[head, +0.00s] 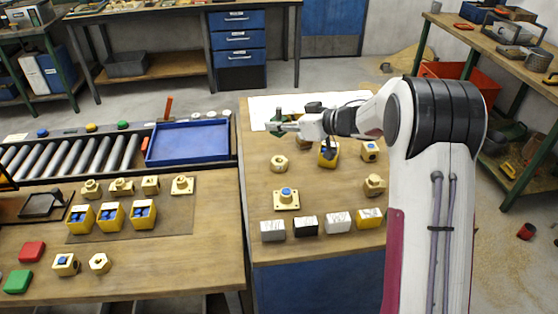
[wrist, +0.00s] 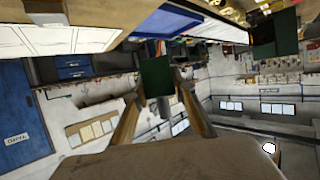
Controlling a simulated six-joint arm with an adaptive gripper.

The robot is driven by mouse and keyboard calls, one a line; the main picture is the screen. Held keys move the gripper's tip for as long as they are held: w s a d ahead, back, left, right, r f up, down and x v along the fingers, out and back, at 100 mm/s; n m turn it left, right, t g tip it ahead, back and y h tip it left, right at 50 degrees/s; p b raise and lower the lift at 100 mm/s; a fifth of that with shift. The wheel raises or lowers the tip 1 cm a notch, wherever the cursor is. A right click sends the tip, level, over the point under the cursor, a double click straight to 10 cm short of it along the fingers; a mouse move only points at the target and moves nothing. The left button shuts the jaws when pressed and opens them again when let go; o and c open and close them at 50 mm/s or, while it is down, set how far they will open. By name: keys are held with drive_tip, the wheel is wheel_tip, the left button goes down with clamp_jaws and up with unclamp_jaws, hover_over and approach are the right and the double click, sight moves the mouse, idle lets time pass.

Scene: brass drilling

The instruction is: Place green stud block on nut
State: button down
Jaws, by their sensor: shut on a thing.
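My gripper (head: 277,126) points left above the right-hand work table (head: 255,245). It is shut on a dark green block, which shows between the fingers in the wrist view (wrist: 157,77); in the head view it is small and partly hidden by the fingers. I cannot make out a stud on it. A brass nut (head: 279,163) with a central hole sits on the table below and nearer than the gripper, apart from it. Another hexagonal brass nut (head: 100,262) lies on the left table. A separate green block (head: 17,281) lies at the left table's front corner.
A brass flange (head: 286,201) with a blue piece stands in front of the nut. Several labelled blocks (head: 338,222) line the table's front. A yellow bin (head: 328,155) and brass parts stand to the right. The blue tray (head: 188,142) is at the left.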

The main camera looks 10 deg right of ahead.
hover_over(279, 160)
drive_tip(key=shift+f, duration=3.05)
drive_tip(key=shift+f, duration=1.85)
drive_tip(key=shift+f, duration=0.15)
drive_tip(key=c, duration=1.7)
unclamp_jaws()
drive_tip(key=shift+f, duration=0.1)
